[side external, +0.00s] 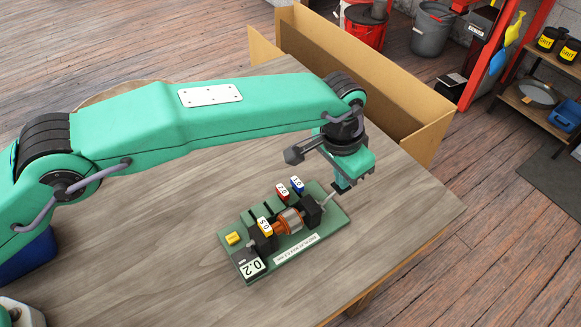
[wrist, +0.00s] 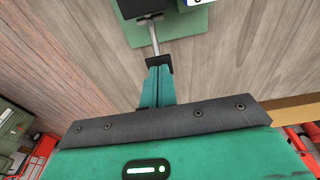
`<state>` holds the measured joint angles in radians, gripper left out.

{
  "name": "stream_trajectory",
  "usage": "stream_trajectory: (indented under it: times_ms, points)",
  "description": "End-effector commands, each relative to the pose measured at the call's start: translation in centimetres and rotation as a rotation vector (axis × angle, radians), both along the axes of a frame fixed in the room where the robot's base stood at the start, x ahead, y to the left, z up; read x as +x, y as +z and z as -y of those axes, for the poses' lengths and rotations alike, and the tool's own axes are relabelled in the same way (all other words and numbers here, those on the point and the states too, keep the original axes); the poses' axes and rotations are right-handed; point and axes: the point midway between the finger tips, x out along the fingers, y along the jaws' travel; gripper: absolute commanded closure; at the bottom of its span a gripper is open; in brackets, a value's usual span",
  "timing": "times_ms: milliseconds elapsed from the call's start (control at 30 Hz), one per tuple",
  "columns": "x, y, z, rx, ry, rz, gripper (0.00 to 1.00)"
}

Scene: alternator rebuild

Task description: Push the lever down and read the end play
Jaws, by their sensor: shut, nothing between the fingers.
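The green fixture base (side external: 290,254) sits on the wooden table. It carries a copper-coloured rotor (side external: 289,221) between black supports. A thin metal lever (side external: 326,200) sticks out from its right end, and it also shows in the wrist view (wrist: 154,38). My gripper (side external: 342,188) is shut and empty, pointing down at the lever's outer end. In the wrist view my closed fingers (wrist: 157,72) meet a black piece at the rod's end; whether they press on it I cannot tell. A white display (side external: 252,267) at the front left corner reads 0.2.
An open cardboard box (side external: 390,100) stands behind the table edge. The table in front of the fixture is clear.

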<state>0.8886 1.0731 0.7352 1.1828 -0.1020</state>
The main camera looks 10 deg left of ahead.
Motion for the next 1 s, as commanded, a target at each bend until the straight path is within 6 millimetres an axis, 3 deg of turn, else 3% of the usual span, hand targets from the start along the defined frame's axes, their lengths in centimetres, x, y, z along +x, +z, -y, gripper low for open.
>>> stream_trajectory:
  times_ms: [267,1000]
  points:
    - [0.0,-0.2,-0.1,0.004,0.000,-0.003,1.00]
    - [0.0,2.2,0.0,0.001,0.000,-0.001,1.00]
